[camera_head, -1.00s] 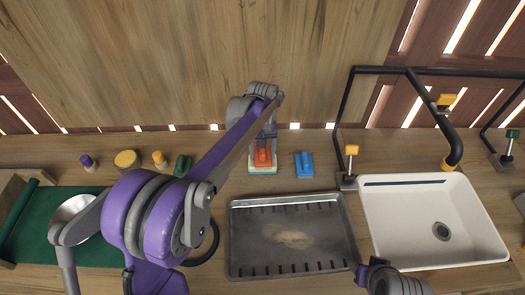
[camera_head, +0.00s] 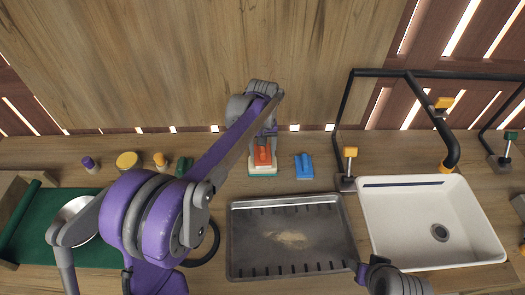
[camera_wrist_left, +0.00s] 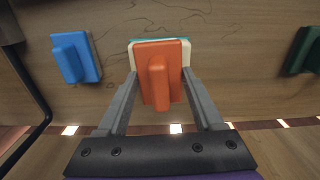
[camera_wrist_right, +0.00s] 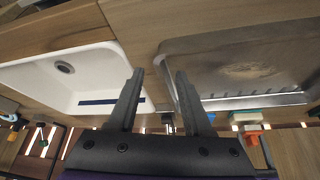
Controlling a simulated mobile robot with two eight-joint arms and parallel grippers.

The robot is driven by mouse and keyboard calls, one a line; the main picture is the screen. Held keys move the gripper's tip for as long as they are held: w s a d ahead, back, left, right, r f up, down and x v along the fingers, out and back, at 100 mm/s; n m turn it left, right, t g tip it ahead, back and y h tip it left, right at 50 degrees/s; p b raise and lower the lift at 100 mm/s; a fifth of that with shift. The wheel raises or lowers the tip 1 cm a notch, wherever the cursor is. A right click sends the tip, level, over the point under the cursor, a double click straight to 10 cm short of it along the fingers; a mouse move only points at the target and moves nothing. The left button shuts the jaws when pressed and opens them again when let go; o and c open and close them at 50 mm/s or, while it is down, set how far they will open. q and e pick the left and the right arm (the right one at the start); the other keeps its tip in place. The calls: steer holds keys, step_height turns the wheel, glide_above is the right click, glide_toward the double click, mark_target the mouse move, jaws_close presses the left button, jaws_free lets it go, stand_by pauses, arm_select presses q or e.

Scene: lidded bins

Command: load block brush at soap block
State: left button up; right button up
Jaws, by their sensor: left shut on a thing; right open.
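The orange block brush (camera_head: 263,155) is between the fingers of my left gripper (camera_head: 265,143), which is shut on its handle. In the left wrist view, the orange brush (camera_wrist_left: 157,60) lies over the cream soap block with a teal layer (camera_wrist_left: 186,50), covering most of it. The brush looks to be on or just above the soap; I cannot tell which. The soap block also shows in the head view (camera_head: 262,172). My right gripper (camera_wrist_right: 155,75) is open and empty, near the sink and tray.
A blue brush (camera_head: 304,166) lies right of the soap. A metal tray (camera_head: 345,225) with a tan smear (camera_head: 290,239) is in front. A white sink (camera_head: 400,245) with a black tap (camera_head: 450,150) stands right. A green mat (camera_head: 40,225) and small coloured items lie left.

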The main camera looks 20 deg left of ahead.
arm_select(q)
steer(key=shift+r+p, duration=1.35)
steer(key=shift+r, duration=1.25)
arm_select(e)
steer(key=shift+w+r, duration=0.25)
steer(key=shift+r, duration=0.65)
steer(key=shift+w+r, duration=0.25)
steer(key=shift+r, duration=0.65)
arm_select(q)
steer(key=shift+s+f, duration=0.1)
arm_select(e)
steer(key=shift+s+f, duration=0.1)
steer(key=shift+s, duration=0.05)
